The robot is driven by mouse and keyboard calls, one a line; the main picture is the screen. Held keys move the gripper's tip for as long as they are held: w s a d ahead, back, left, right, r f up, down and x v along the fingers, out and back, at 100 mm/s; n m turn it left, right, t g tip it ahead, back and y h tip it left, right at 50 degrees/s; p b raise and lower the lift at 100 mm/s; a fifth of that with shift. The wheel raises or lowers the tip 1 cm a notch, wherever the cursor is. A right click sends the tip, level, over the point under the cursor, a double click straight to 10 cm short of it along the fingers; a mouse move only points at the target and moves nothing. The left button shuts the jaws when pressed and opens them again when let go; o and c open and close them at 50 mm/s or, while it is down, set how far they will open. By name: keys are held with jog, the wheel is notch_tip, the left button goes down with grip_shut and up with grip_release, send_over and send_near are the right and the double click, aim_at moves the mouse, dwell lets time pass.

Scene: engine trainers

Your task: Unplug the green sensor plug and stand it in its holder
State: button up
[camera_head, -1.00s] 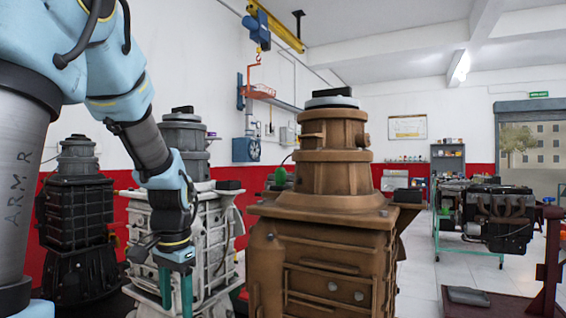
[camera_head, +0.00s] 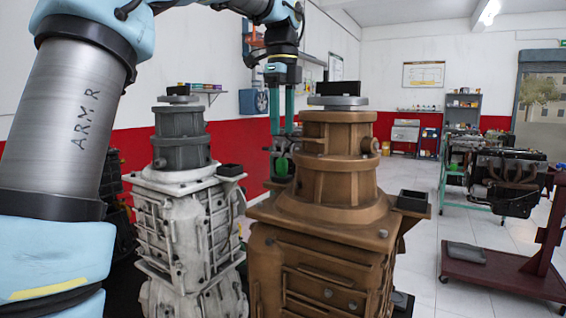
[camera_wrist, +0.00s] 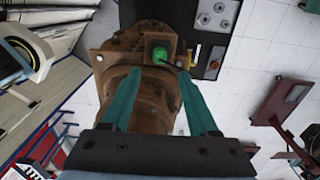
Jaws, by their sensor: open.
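The green sensor plug (camera_head: 281,167) sits at the back left of the brown engine trainer (camera_head: 320,255), partly hidden behind my gripper. In the wrist view the green plug (camera_wrist: 160,53) shows from above in a brown mount on the trainer's side. My gripper (camera_head: 282,132) points down above the plug, with its two teal fingers apart and empty. In the wrist view my gripper (camera_wrist: 160,74) has its fingers spread on either side of the line to the plug. A black open-topped box (camera_head: 412,201) sits on the trainer's right flange; I cannot tell if it is the holder.
A white-grey trainer (camera_head: 190,225) stands close on the left with a similar black box (camera_head: 230,170). A dark red stand (camera_head: 515,277) and an engine on a green frame (camera_head: 500,180) are at the right. Free floor (camera_head: 425,262) lies between.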

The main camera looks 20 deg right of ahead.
aim_at(282, 160)
jog(key=shift+f, duration=0.1)
jog(key=shift+f+b, duration=1.1)
jog(key=shift+f, duration=3.35)
jog(key=shift+p, duration=0.6)
grip_shut()
jog(key=shift+r, duration=0.15)
jog(key=shift+r+p, duration=0.6)
jog(key=shift+r, duration=2.25)
